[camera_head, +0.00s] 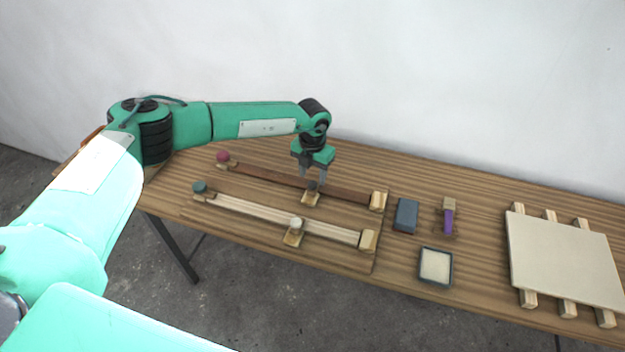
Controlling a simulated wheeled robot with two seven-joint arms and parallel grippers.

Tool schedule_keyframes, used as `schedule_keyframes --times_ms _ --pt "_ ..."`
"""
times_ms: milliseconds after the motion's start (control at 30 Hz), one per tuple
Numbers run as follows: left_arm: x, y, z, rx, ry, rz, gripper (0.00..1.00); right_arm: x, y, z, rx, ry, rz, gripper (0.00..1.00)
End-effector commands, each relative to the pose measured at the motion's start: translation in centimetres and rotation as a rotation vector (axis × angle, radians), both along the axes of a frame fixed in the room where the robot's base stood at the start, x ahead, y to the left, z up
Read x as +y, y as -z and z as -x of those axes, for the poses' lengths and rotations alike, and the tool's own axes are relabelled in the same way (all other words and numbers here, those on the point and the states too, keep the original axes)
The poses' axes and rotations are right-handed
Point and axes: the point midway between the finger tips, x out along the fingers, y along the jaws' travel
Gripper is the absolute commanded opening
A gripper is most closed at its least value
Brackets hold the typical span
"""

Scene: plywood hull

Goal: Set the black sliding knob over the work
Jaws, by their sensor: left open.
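Two rails lie side by side on a plywood board on the bench. The far, dark brown rail (345,192) carries a wooden slider with a black knob (312,186), right of the rail's middle. The near, pale rail (260,213) carries a slider with a white knob (296,222). My left gripper (312,178) points down at the black knob, its fingers open and close about the knob's top. I cannot tell whether the fingers touch it. My right gripper is not in view.
A red ball (223,156) and a dark teal ball (200,187) sit at the rails' left ends. Right of the board are a blue block (406,215), a purple-handled tool (448,219) and a small framed pad (435,266). A pale panel (562,258) rests on wooden battens. A white wall stands behind.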

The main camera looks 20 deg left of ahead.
Motion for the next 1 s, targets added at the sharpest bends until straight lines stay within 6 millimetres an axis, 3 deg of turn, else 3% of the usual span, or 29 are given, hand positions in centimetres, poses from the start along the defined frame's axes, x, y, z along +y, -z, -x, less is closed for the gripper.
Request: schedule_keyframes --times_ms 300,500,1000 --pt "0.0 -7.0 -0.1 -0.004 0.001 0.001 0.48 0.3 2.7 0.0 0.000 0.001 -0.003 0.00" --pt "0.1 -10.0 -0.1 -0.002 0.000 0.001 0.48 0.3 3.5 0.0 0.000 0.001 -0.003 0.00" --pt "0.0 -11.0 0.0 -0.001 0.000 0.000 0.48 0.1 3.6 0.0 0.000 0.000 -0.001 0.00"
